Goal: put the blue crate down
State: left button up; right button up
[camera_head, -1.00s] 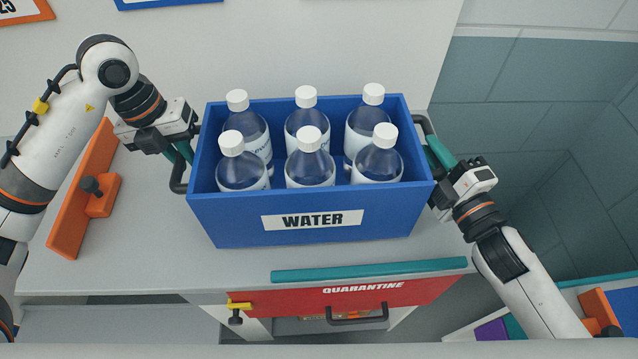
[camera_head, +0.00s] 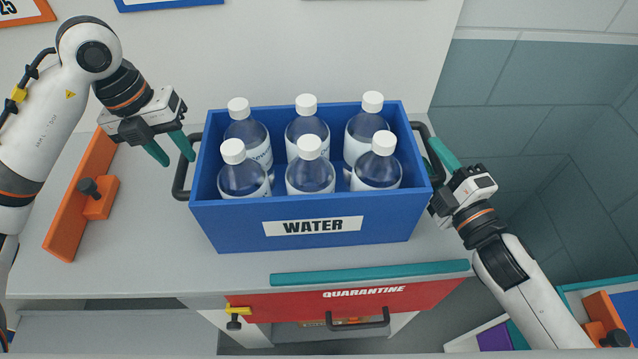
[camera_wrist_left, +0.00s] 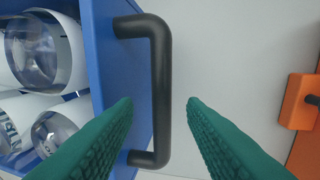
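The blue crate (camera_head: 225,227), labelled WATER, sits upright on the grey counter (camera_head: 130,255) and holds several white-capped bottles (camera_head: 310,175). It has a dark handle at each end. My left gripper (camera_head: 170,152) is open and empty, up and left of the left handle (camera_head: 181,178). In the left wrist view that handle (camera_wrist_left: 160,90) is ahead of the spread green fingers (camera_wrist_left: 160,100), clear of them. My right gripper (camera_head: 438,158) is at the right handle (camera_head: 418,127). Its fingers look parted, one on each side of the handle, partly hidden by it.
An orange bracket (camera_head: 70,225) with a dark knob stands on the counter at left. A teal strip (camera_head: 370,273) runs along the front edge, above a red QUARANTINE drawer front (camera_head: 440,294). A white wall is behind; right of the counter is a tiled recess (camera_head: 540,120).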

pick_arm(q)
notch_tip(320, 180, up, 8)
jog(key=a, duration=0.1)
jog(key=shift+s+a+r, duration=0.15)
jog(key=shift+a, duration=0.15)
pick_arm(e)
jog(key=v, duration=1.2)
